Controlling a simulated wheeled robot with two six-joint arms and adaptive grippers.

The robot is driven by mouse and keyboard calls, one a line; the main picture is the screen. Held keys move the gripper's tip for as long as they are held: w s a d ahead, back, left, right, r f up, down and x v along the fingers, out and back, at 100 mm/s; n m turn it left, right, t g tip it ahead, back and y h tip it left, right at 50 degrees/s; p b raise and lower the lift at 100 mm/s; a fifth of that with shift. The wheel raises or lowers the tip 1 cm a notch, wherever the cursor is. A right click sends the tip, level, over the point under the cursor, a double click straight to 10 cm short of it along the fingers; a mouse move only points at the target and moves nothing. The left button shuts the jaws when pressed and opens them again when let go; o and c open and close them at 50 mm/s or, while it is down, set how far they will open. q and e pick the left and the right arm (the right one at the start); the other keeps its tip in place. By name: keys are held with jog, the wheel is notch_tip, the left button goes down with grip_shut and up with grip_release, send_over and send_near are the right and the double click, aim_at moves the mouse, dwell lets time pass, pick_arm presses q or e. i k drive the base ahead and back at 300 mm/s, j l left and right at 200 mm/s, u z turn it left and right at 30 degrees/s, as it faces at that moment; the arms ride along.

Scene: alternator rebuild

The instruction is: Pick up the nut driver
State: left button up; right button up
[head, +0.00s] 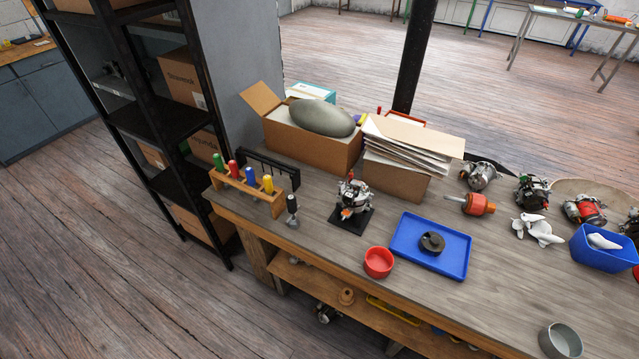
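A wooden rack (262,205) stands at the left end of the workbench in the head view. It holds upright tools with a green handle (217,160), a red handle (233,168), a blue handle (250,176) and a yellow handle (268,184). Their lower ends are mostly hidden by the rack, so I cannot tell which is the nut driver. A black-topped tool with a grey lower part (292,210) stands upright just right of the rack. Neither of my grippers shows in the head view.
An alternator on a black base (351,218) stands right of the rack. A red bowl (379,262) and a blue tray (404,262) holding a black round part are near the front. Cardboard boxes (290,148) stand behind. A dark shelf unit (150,120) is close on the left.

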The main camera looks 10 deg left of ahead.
aim_at(266, 178)
jog(key=j+z, duration=0.45)
jog(key=i+j+z, duration=0.1)
jog(key=j+z, duration=0.55)
jog(key=z, duration=0.2)
jog(key=k+j+z, duration=0.15)
jog(key=j+z, duration=0.3)
jog(key=k+j+z, duration=0.1)
jog(key=z, duration=0.35)
jog(key=k+j+z, duration=0.15)
jog(key=k+j, duration=0.6)
jog(key=j, duration=0.3)
jog(key=k+j+z, duration=0.15)
jog(key=k+j, duration=0.65)
jog(key=j, duration=0.15)
